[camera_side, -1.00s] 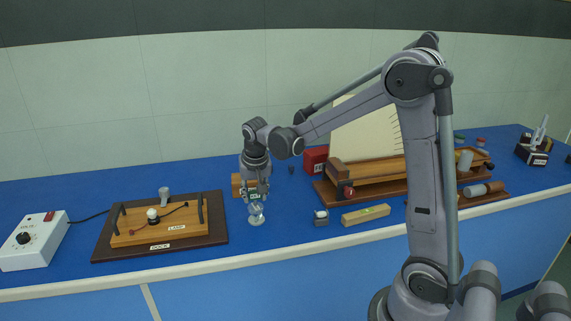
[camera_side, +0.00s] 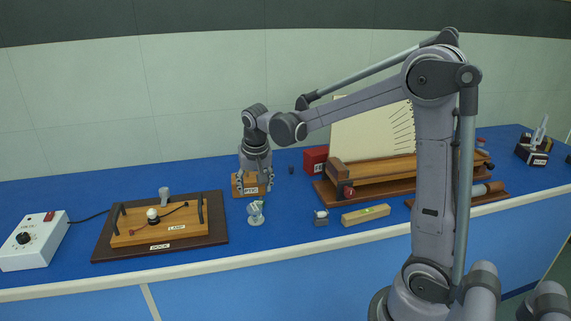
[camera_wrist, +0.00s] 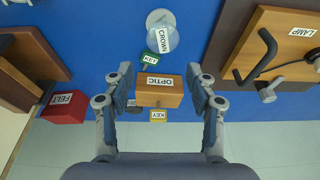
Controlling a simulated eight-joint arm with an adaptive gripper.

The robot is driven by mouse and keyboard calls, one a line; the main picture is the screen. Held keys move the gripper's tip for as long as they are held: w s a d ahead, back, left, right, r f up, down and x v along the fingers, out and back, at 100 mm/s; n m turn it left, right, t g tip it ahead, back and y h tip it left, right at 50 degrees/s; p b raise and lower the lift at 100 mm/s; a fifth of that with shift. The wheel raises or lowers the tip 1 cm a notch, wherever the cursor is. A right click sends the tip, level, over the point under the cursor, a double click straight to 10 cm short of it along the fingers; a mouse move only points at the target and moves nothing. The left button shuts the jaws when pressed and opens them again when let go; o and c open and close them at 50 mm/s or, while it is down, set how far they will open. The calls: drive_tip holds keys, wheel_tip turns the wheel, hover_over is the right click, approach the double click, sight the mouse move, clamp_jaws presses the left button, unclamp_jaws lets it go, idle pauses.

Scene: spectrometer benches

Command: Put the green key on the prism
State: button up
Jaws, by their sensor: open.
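The prism, labelled CROWN (camera_wrist: 163,38), is a pale glassy piece on a round clear foot near the bench's front edge; the side view shows it (camera_side: 256,215) too. The green key (camera_wrist: 152,62), a small tagged piece, shows at the prism's near edge in the wrist view. In the side view, green shows at the prism's top (camera_side: 262,201); I cannot tell exactly how it rests. My gripper (camera_side: 256,188) is open and empty, above and behind the prism. In the wrist view its fingers (camera_wrist: 161,90) stand wide apart, with the OPTIC block (camera_wrist: 172,92) seen between them.
A yellow key (camera_wrist: 157,117) lies beside the OPTIC block. The LAMP board (camera_side: 215,228) is left of the prism. A small grey block (camera_side: 321,218) and a wooden bar (camera_side: 365,215) lie to the right. The red FELT box (camera_side: 315,158) stands further back.

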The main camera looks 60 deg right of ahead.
drive_tip(key=v, duration=0.8)
drive_tip(key=s+a+f+n+t+y, duration=0.1)
drive_tip(key=s+a+f+n+t, duration=0.1)
drive_tip(key=s+a+n, duration=0.2)
drive_tip(key=s+a+f+n+t+y, duration=0.1)
drive_tip(key=s+a+n, duration=0.4)
drive_tip(key=s, duration=0.5)
wheel_tip(320, 180, down, 2)
drive_tip(key=a+t, duration=0.1)
drive_tip(key=a, duration=0.1)
drive_tip(key=shift+a+t, duration=0.35)
drive_tip(key=shift+t, duration=0.05)
drive_tip(key=shift+f, duration=0.1)
drive_tip(key=shift+o, duration=0.6)
